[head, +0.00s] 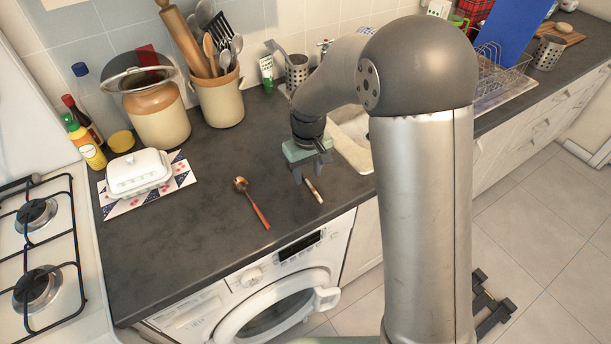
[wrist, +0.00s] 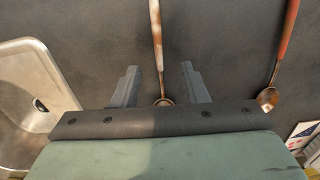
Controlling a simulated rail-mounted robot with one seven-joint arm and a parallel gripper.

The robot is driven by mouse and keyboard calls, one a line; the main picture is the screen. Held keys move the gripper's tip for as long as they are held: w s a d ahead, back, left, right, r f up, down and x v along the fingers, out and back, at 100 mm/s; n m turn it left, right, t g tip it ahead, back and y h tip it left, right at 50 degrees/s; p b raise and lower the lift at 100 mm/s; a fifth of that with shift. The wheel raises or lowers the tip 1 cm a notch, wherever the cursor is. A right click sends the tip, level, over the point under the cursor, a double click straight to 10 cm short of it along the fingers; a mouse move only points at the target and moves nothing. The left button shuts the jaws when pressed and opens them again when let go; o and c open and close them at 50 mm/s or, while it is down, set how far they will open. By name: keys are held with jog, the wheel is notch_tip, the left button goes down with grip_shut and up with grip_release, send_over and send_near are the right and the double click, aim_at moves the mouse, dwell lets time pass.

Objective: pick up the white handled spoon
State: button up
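The white handled spoon (head: 314,191) lies on the dark counter near its front edge, above the washer. In the wrist view its pale handle (wrist: 156,35) runs up the picture and its brown bowl shows near the gripper body. My gripper (head: 310,172) is over the bowl end of this spoon, which it partly hides in the head view. In the wrist view my gripper (wrist: 160,70) is open, with one finger on each side of the spoon and visible gaps between. Its height above the counter is hard to tell.
An orange-handled spoon (head: 254,206) lies to the left, and also shows in the wrist view (wrist: 283,45). A butter dish (head: 139,173), a utensil crock (head: 217,98) and a sink (head: 352,138) surround the area. The counter between the spoons is clear.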

notch_tip(320, 180, down, 2)
jog(key=shift+c, duration=0.3)
grip_shut()
jog(key=shift+r, duration=0.1)
